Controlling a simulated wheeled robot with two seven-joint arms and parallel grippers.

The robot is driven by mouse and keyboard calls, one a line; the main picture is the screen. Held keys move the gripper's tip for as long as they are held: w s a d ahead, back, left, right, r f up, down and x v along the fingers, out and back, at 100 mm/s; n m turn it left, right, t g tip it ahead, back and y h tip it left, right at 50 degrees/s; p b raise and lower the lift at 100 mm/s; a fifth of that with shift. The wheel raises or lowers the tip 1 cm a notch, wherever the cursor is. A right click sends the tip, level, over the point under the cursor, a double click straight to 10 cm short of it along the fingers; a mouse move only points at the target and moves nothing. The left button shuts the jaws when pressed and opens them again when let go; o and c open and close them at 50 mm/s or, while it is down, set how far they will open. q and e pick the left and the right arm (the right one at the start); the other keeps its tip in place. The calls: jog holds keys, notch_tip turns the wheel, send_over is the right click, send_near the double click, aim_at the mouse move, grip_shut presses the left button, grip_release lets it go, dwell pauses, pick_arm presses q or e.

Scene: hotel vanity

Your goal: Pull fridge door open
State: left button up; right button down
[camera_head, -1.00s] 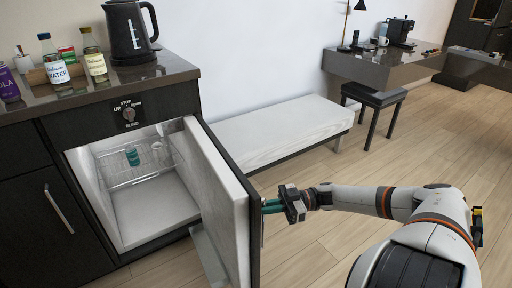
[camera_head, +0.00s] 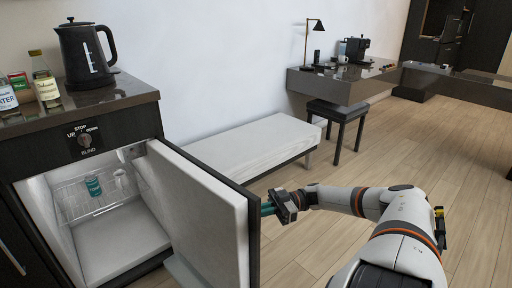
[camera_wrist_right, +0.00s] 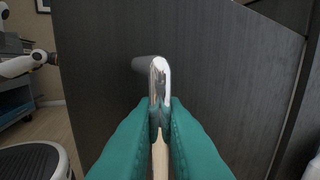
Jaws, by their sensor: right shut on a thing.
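The fridge door (camera_head: 200,203) stands wide open at the lower left, its white inner side facing the fridge interior (camera_head: 108,240). My right gripper (camera_head: 270,209) is at the door's dark outer face, near its free edge. In the right wrist view, the green fingers of the right gripper (camera_wrist_right: 160,135) are shut on the shiny metal door handle (camera_wrist_right: 159,78), one finger on each side. The dark outer panel (camera_wrist_right: 220,70) fills most of that view. The handle is hidden behind the door in the head view. My left gripper is not in view.
A counter (camera_head: 110,98) above the fridge holds a black kettle (camera_head: 86,55) and bottles (camera_head: 43,78). A teal can (camera_head: 93,186) is on the wire rack inside. A bench (camera_head: 255,140) stands behind the door. The wooden floor (camera_head: 440,160) at the right is clear.

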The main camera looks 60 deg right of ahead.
jog(key=c, duration=1.5)
grip_release()
jog(key=shift+c, duration=0.2)
